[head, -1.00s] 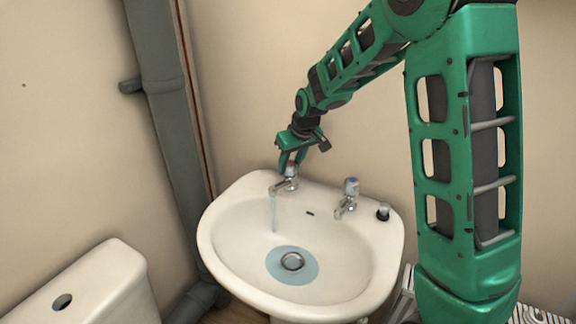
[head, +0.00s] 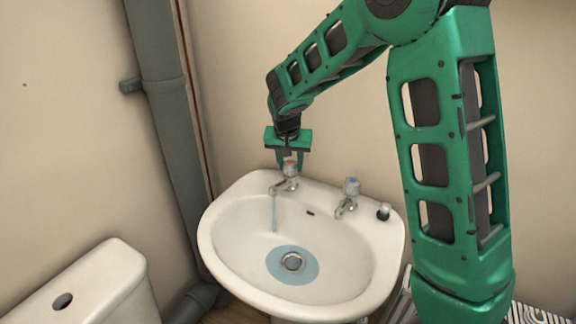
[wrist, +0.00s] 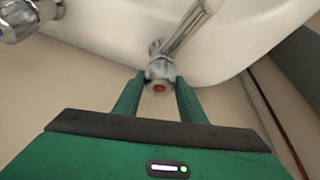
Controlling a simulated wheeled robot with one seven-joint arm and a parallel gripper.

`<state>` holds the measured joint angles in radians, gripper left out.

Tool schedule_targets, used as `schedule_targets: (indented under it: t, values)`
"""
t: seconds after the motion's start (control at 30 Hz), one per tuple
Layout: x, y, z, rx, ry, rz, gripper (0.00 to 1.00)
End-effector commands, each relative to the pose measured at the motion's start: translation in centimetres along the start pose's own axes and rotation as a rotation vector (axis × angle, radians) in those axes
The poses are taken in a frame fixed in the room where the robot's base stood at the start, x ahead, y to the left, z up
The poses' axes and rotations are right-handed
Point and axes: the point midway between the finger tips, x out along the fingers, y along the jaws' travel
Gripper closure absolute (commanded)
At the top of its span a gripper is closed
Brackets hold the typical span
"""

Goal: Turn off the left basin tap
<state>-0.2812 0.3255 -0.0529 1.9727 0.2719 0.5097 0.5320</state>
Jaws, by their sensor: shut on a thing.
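The left basin tap (head: 289,179) is chrome with a red-marked top, at the back left of the white basin (head: 222,238). A thin stream of water (head: 274,212) runs from its spout into the bowl. My gripper (head: 290,166) is above this tap, pointing down, and is shut on its handle. In the wrist view the two green fingers (wrist: 160,92) stand either side of the tap head (wrist: 160,86), with its red centre showing between them. The spout points away toward the bowl.
The right tap (head: 347,197), with a blue-marked top, stands beside it, and a small dark-and-white plug-like piece (head: 384,211) sits at the basin's right rim. A grey pipe (head: 165,110) runs up the wall on the left. A white cistern (head: 100,285) is at lower left.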

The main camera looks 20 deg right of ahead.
Motion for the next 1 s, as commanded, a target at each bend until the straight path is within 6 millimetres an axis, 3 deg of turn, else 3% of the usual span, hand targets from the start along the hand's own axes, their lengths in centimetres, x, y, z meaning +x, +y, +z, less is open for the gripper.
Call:
schedule_targets:
  t: [1.0]
  values:
    - [0.04,-0.44,-0.07,0.883,-0.001,0.363,0.85]
